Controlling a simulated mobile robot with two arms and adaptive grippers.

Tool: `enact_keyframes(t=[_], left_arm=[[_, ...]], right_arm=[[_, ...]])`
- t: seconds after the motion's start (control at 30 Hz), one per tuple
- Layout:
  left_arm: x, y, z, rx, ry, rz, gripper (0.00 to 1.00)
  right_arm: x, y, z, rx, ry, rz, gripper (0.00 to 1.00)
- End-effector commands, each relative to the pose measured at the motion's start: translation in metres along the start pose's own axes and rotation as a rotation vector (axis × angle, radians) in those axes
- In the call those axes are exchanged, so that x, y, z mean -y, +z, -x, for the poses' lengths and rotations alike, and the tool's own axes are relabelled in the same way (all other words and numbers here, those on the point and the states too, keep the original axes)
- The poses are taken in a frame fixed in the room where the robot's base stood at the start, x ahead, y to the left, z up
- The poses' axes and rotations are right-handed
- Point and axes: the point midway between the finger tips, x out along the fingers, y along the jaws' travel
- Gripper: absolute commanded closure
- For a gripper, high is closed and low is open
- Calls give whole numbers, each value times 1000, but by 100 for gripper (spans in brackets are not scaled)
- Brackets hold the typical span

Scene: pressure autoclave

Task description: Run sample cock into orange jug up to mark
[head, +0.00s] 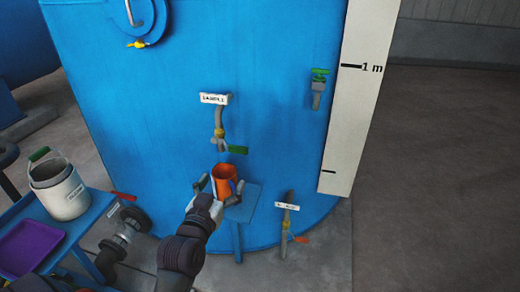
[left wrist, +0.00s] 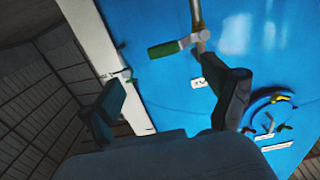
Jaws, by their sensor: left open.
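The sample cock (head: 220,140) comes out of the blue tank under a white label (head: 214,98). Its green lever (head: 238,150) points right, across the downward pipe, and also shows in the left wrist view (left wrist: 165,49). No stream is visible below it. The orange jug (head: 223,178) stands upright below the cock, at a small blue shelf (head: 245,206); its mark and contents cannot be made out. My left gripper (head: 220,187) is open, its fingers to either side of the jug in the head view. The left wrist view shows no jug between the fingers (left wrist: 172,100).
A white bucket with a green handle (head: 60,190) and a purple tray (head: 29,247) are on a blue cart at left. A flanged pipe valve (head: 128,228) is left of my arm. Another labelled cock (head: 287,215) stands low at right. Floor is clear at far right.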

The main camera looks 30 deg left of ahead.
Motion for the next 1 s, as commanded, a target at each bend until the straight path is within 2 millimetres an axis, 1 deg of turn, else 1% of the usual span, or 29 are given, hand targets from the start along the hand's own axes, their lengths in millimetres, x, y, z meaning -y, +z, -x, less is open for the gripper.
enact_keyframes(t=[0.03,0.1,0.17,0.23,0.37,0.43,0.6,0.7,0.83,1.0], left_arm=[[3,-12,3,-20,-7,-1,12],[5,-19,3,-33,-10,-2,12],[5,-20,-1,-36,-11,-2,12],[5,-21,-10,-36,-10,-2,12],[4,-23,-34,-36,-9,0,12],[4,-23,-49,-36,-9,0,12],[5,-24,-86,-36,-9,0,12],[5,-24,-104,-34,-9,-1,12],[6,-24,-121,-34,-10,-2,12],[6,-23,-131,-34,-9,-2,12]], right_arm=[[0,-1,1,-1,0,0,60],[0,-1,1,-2,-1,-1,60],[1,-2,2,-2,-1,-1,60],[4,-4,4,-5,-5,-2,60],[10,-9,8,-12,-12,-6,60],[12,-11,11,-15,-14,-7,60],[10,-11,15,-15,-13,-6,60],[8,-11,18,-14,-10,-4,60],[5,-10,19,-13,-7,-3,60],[3,-9,20,-11,-4,-2,60]])
